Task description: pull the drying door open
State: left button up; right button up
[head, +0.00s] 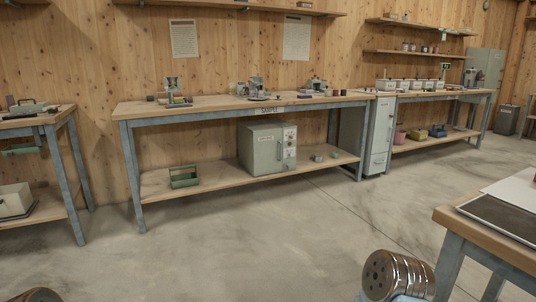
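A grey-green box-shaped cabinet (266,147), which looks like the drying oven, stands on the lower shelf of the long bench. Its front door (267,153) looks shut, with a dark upright handle (279,150) near the door's right edge. A panel with small controls (290,140) is to the right of the handle. Neither of my grippers is in view. Only rounded metal parts, apparently of my own arms, show at the bottom edge, far from the cabinet.
The long bench (220,103) has metal legs and a lower shelf (225,182). A green open tray (184,177) sits left of the cabinet, small metal items (318,157) to its right. A nearer table (455,222) stands at the right. The concrete floor (240,235) between is clear.

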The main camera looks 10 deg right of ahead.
aim_at(267, 143)
jog(key=i+l, duration=0.1)
jog(key=i, duration=1)
jog(key=i+z, duration=0.25)
jog(key=i, duration=0.3)
jog(key=i+j+z, duration=0.1)
jog(key=i+z, duration=0.15)
jog(key=i, duration=0.3)
jog(key=i+l+z, duration=0.1)
jog(key=i+z, duration=0.95)
jog(key=j, duration=0.05)
